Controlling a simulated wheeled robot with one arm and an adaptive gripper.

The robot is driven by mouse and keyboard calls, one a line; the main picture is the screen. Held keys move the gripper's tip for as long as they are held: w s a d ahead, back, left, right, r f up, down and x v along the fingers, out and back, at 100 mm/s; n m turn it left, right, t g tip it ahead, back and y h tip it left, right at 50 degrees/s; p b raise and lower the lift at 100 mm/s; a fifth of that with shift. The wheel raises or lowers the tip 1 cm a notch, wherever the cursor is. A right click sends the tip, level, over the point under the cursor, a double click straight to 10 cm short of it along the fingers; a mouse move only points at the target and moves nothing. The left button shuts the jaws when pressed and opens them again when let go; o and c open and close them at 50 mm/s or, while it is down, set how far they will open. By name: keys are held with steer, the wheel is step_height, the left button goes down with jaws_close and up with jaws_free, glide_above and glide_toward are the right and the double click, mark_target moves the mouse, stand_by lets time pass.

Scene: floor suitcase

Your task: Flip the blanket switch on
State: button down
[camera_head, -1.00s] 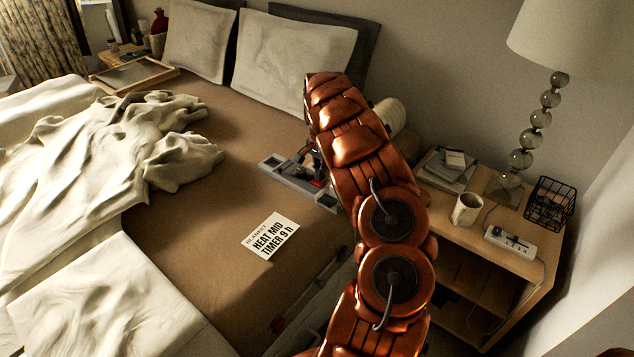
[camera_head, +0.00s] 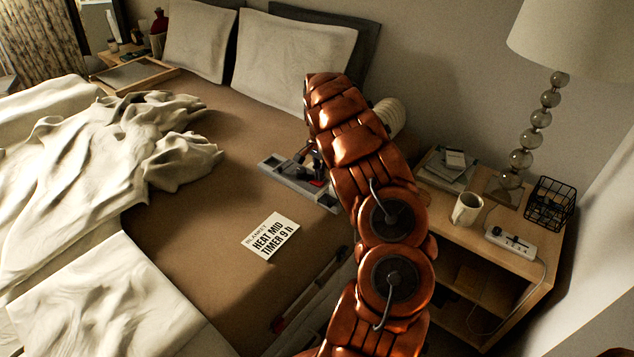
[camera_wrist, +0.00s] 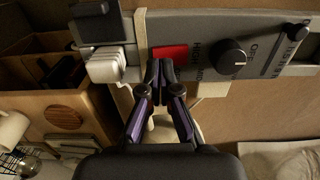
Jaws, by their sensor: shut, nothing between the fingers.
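The grey blanket control panel (camera_head: 285,172) lies at the edge of the brown bed, partly hidden by my arm. In the wrist view the panel (camera_wrist: 200,28) carries a red switch (camera_wrist: 168,53), a round black knob (camera_wrist: 228,57) and a slider with a black handle (camera_wrist: 297,32). My gripper (camera_wrist: 158,72) is shut and empty. Its fingertips are at the lower edge of the red switch in the picture; I cannot tell whether they touch it. The switch's tilt is unclear, and its lettering is only partly readable.
A nightstand at the right holds a mug (camera_head: 467,208), a power strip (camera_head: 510,242), a wire basket (camera_head: 549,203) and a lamp (camera_head: 540,118). A white plug-like block (camera_wrist: 105,62) sits beside the red switch.

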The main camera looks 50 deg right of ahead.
mark_target(320, 183)
steer(key=shift+f, duration=1.05)
stand_by(0.6)
steer(key=shift+r, duration=0.15)
steer(key=shift+r+p, duration=0.45)
steer(key=shift+r, duration=2.95)
